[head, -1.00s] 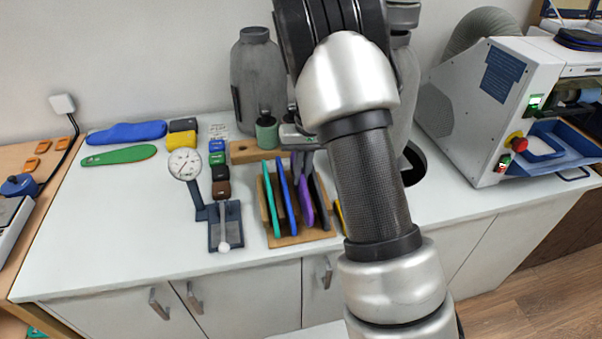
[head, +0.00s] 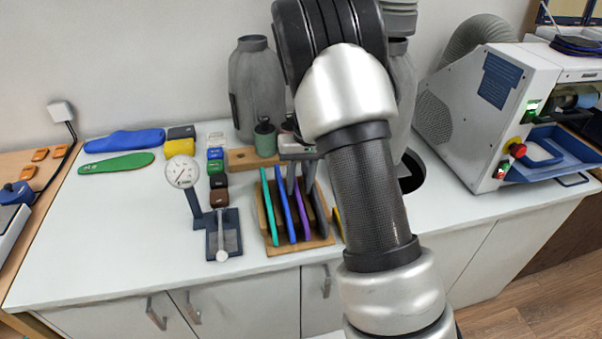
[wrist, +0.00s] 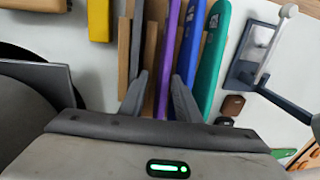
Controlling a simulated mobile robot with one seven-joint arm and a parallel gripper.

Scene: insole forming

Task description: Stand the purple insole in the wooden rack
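The purple insole (head: 303,213) stands upright in the wooden rack (head: 288,246), between a blue insole (head: 286,208) and a grey one (head: 320,215). In the wrist view the purple insole (wrist: 169,50) runs between the two fingers of my gripper (wrist: 160,88), with a gap visible on both sides. My gripper (head: 300,178) is open and still low over the rack, its fingers astride the insole's upper part. The insole's lower edge is hidden in the rack.
A teal insole (head: 268,210) stands at the rack's left. A dial gauge (head: 183,173) stands left of the rack. A green insole (head: 117,163) and a blue form (head: 125,140) lie farther left. A white machine (head: 470,120) stands at right.

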